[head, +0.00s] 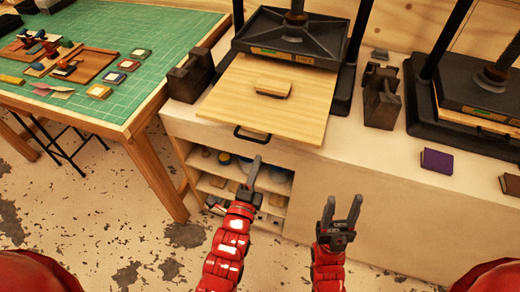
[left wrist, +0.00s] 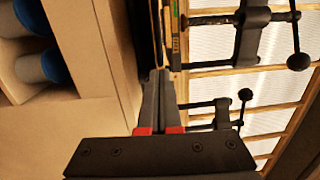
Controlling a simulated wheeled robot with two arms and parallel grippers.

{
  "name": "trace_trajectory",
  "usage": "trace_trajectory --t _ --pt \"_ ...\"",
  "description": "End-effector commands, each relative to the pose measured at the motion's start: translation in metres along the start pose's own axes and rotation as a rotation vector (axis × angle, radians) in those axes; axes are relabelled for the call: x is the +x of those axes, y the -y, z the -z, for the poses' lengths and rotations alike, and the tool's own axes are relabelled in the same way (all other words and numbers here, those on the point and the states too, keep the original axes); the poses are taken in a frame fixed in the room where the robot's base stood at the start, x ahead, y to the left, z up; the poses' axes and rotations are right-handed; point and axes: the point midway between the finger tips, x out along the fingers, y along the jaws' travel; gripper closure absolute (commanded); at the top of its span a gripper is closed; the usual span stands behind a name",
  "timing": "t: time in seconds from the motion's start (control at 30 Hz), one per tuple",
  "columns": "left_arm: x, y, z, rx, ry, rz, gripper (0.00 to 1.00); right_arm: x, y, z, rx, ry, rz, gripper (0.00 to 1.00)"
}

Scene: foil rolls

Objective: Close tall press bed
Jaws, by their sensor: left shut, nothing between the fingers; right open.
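The press (head: 290,38) at the centre back has a black platen and uprights. Its pale wooden bed (head: 245,110) is slid out toward me, past the counter's front edge, with a small wooden block (head: 272,87) on it. A black bar handle (head: 252,134) is on the bed's front edge. My left gripper (head: 255,163) is shut and empty, just below and in front of the handle. Its closed fingers also show in the left wrist view (left wrist: 160,75); I cannot tell whether they touch anything. My right gripper (head: 343,203) is open and empty, in front of the white cabinet.
A second press (head: 485,90) stands at the right. Dark metal blocks (head: 190,76) flank the centre press. A purple book (head: 435,161) lies on the counter. Open shelves (head: 215,185) with jars are below the bed. A green-topped table (head: 150,50) is at the left.

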Motion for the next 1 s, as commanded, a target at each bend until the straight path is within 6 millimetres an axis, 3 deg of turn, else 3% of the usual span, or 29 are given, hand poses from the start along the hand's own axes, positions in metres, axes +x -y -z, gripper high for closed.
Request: trace_trajectory --t 0.1,0.23,0.8,1.0 --pt "0.021 0.003 -0.001 -0.001 0.002 -0.001 1.0 0.011 -0.001 0.002 0.0 0.0 0.0 0.5" --pt "0.035 0.003 0.0 -0.002 0.001 0.0 1.0 0.016 -0.001 0.003 0.0 0.0 0.0 0.5" --pt "0.044 -0.001 0.0 -0.001 0.0 0.0 1.0 0.016 -0.001 0.003 0.0 0.0 0.0 0.5" --pt "0.061 -0.001 0.001 -0.001 0.001 0.006 1.0 0.007 0.0 0.001 0.0 0.0 0.0 0.5"
